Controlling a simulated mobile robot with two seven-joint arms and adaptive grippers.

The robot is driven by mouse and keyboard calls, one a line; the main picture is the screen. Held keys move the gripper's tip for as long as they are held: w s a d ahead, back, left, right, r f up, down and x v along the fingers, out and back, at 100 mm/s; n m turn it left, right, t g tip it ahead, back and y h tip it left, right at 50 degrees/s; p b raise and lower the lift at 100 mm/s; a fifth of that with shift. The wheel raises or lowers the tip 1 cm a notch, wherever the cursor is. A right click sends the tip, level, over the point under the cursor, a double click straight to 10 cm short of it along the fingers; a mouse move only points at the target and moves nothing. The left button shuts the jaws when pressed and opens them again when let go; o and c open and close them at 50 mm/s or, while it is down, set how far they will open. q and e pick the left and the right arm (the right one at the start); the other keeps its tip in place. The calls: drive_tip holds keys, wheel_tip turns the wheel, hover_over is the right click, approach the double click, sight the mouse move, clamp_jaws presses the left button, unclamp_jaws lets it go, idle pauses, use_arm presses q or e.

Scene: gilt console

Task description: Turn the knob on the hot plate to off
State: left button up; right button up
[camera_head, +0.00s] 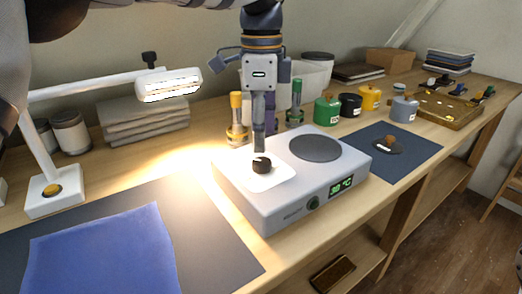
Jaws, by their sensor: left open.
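The hot plate (245,212) is a pale grey box on the wooden bench. Its top carries a round dark heating disc (316,148) and a white square patch. My right gripper is not in view.
A lit white lamp (168,84) reaches over the left bench, above a blue cloth (105,255) on a dark mat. Coloured canisters, including a green one (327,110), stand behind the hot plate. A dark mat (425,150) with a small round item lies to its right.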

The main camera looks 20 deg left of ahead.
sight(262, 161)
use_arm(q)
wheel_tip(262, 161, down, 6)
drive_tip(key=shift+w+r, duration=0.1)
drive_tip(key=c, duration=1.1)
drive_tip(key=shift+c, duration=0.2)
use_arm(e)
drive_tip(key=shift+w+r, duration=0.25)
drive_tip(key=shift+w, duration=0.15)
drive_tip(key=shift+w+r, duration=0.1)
use_arm(q)
drive_tip(key=shift+r+n+p, duration=0.15)
drive_tip(key=shift+n+p, duration=0.4)
drive_tip(key=shift+n, duration=0.65)
drive_tip(key=n, duration=0.3)
drive_tip(key=shift+n+p, duration=0.3)
drive_tip(key=n, duration=0.4)
drive_tip(key=shift+f+n, duration=0.2)
drive_tip(key=shift+n, duration=1.6)
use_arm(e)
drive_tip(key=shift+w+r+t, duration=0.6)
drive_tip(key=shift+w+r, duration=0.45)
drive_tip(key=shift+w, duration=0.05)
use_arm(q)
drive_tip(key=shift+n, duration=0.3)
